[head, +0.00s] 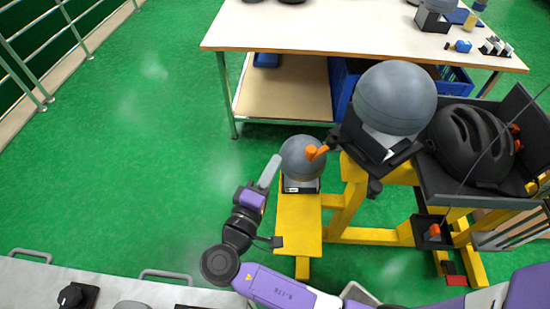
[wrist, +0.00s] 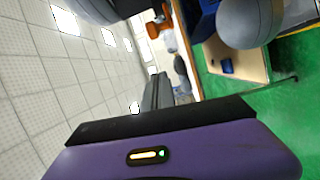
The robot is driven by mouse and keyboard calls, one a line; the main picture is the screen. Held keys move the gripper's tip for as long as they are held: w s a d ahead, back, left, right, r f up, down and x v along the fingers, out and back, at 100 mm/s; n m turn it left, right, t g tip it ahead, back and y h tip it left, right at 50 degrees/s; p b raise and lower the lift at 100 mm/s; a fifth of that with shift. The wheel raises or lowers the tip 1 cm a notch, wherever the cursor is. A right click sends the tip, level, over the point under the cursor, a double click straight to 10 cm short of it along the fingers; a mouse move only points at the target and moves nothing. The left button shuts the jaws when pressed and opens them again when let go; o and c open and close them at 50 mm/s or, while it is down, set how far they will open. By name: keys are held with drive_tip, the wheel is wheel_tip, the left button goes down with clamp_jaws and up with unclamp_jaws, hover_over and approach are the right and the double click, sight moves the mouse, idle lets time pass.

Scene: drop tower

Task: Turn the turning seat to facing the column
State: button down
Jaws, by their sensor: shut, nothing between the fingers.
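A yellow stand carries a black cradle (head: 362,146) with a large grey ball (head: 394,98) in it. This looks like the turning seat, but I cannot tell for sure. The cradle sits tilted in the picture, beside a yellow upright (head: 354,195), which may be the column. A smaller grey ball (head: 298,165) with an orange handle (head: 316,152) stands on a yellow plate (head: 298,225). My gripper (head: 272,168) is shut and empty, just left of the smaller ball. Its grey fingers also show in the wrist view (wrist: 158,92). A grey ball (wrist: 248,22) shows at that view's upper right.
A black helmet (head: 470,143) lies in a dark tray (head: 490,190) at the right. A workbench (head: 310,30) with a lower shelf (head: 285,90) and blue crate (head: 340,88) stands behind. A grey counter (head: 40,285) is at the lower left. Green floor (head: 130,150) is clear on the left.

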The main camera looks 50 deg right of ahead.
drive_tip(key=s+d+p, duration=0.1)
drive_tip(key=d+p, duration=0.1)
drive_tip(key=d, duration=0.6)
drive_tip(key=shift+s+p, duration=0.15)
drive_tip(key=shift+p, duration=0.15)
drive_tip(key=shift+s+f, duration=0.1)
drive_tip(key=shift+f, duration=0.05)
